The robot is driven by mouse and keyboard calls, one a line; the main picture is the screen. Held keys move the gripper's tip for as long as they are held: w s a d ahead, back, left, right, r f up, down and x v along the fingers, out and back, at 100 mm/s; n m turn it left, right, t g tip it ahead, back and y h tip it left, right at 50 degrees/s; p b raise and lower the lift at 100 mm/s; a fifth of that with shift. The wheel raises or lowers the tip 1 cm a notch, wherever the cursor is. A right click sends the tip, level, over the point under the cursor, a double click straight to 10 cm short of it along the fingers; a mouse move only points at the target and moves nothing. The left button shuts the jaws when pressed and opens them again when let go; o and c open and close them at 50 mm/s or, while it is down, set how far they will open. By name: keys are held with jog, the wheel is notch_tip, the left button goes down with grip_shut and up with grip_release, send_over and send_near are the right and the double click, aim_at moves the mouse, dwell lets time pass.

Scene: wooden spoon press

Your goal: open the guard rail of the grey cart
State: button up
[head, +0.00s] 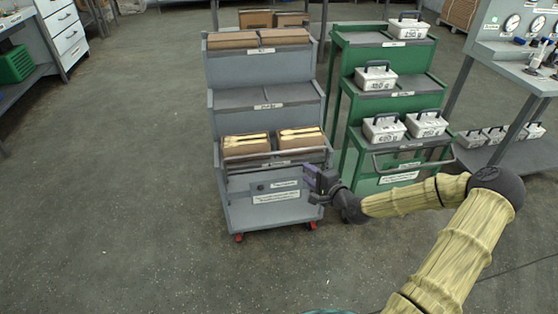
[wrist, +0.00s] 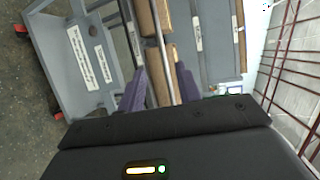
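The grey cart (head: 235,75) stands near the middle of the head view, with three tiers. Its guard rail (wrist: 163,45) is a thin metal bar. In the head view the rail crosses the front of the lowest loaded tier, in front of boxes of wooden spoons (head: 246,142). My gripper (head: 311,177) is at the cart's right front, near the rail's right end. In the wrist view my purple fingers (wrist: 160,74) are apart, one on each side of the rail's line. I cannot tell whether they touch it.
A green cart (head: 358,58) with several white weight boxes stands close on the right. A bench with gauges (head: 512,50) is at far right. White drawers (head: 62,25) and a green crate (head: 13,65) are at upper left. The floor in front and left is clear.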

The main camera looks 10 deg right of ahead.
aim_at(279, 153)
jog(key=b+x, duration=0.4)
jog(key=x, duration=1.3)
jog(key=shift+w+f, duration=0.1)
jog(key=shift+a, duration=0.1)
grip_shut()
